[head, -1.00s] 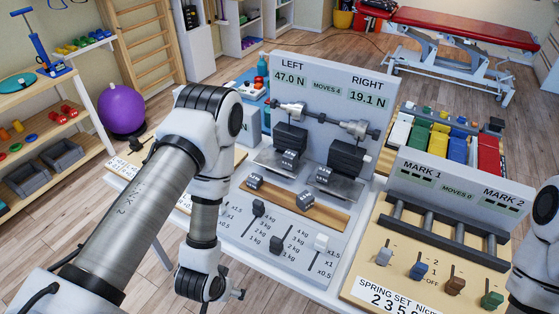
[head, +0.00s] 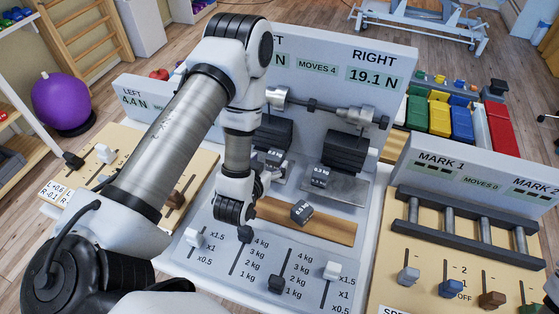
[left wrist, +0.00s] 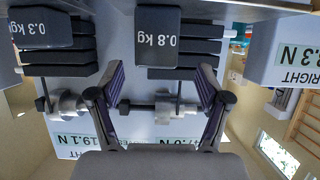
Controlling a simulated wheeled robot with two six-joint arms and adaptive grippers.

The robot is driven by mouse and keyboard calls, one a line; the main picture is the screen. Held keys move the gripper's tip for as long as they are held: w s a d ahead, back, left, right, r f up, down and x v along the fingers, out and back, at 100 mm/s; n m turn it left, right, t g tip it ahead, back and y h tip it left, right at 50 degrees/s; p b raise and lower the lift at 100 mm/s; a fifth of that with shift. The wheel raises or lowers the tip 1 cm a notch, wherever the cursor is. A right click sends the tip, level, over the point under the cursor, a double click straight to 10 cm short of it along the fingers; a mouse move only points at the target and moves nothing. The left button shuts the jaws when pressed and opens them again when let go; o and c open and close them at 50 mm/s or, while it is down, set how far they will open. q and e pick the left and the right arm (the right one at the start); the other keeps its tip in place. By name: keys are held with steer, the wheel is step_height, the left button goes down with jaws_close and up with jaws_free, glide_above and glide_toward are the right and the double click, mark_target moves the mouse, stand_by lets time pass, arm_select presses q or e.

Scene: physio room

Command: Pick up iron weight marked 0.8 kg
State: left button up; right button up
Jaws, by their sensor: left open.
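In the left wrist view, which is upside down, the dark iron weight marked 0.8 kg (left wrist: 157,38) stands ahead, between the lines of my left fingers. A second dark weight marked 0.3 kg (left wrist: 40,28) is to its left. My left gripper (left wrist: 161,72) is open, with nothing between its fingers. In the head view my left gripper (head: 264,182) is low over the wooden strip, close to the left pan. Small weights show on the left pan (head: 275,157), right pan (head: 319,176) and strip (head: 301,212); their marks are too small to read. My left arm hides the strip's left part.
The grey display board (head: 345,55) with two dark plate stacks rises just behind the pans. Sliders stand on the panel (head: 215,262) in front of the wooden strip (head: 335,228). The spring set (head: 460,215) is at the right, another board (head: 150,95) at the left.

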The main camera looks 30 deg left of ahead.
mark_target(277, 154)
arm_select(q)
steer(key=shift+s+a+f, duration=0.1)
steer(key=shift+s+f, duration=0.1)
steer(key=shift+s, duration=0.05)
steer(key=shift+w, duration=0.15)
steer(key=p+x, duration=0.1)
steer(key=x, duration=0.1)
steer(key=p+x, duration=0.1)
steer(key=x, duration=0.1)
steer(key=p+x, duration=0.1)
steer(key=x, duration=0.1)
steer(key=shift+w, duration=0.45)
steer(key=shift+w+f, duration=0.15)
steer(key=shift+f, duration=0.05)
arm_select(e)
steer(key=r, duration=0.2)
steer(key=shift+s+r, duration=0.25)
steer(key=shift+r, duration=0.05)
arm_select(q)
steer(key=shift+w+d+f, duration=0.1)
steer(key=shift+d, duration=0.1)
steer(key=c, duration=0.5)
jaws_close()
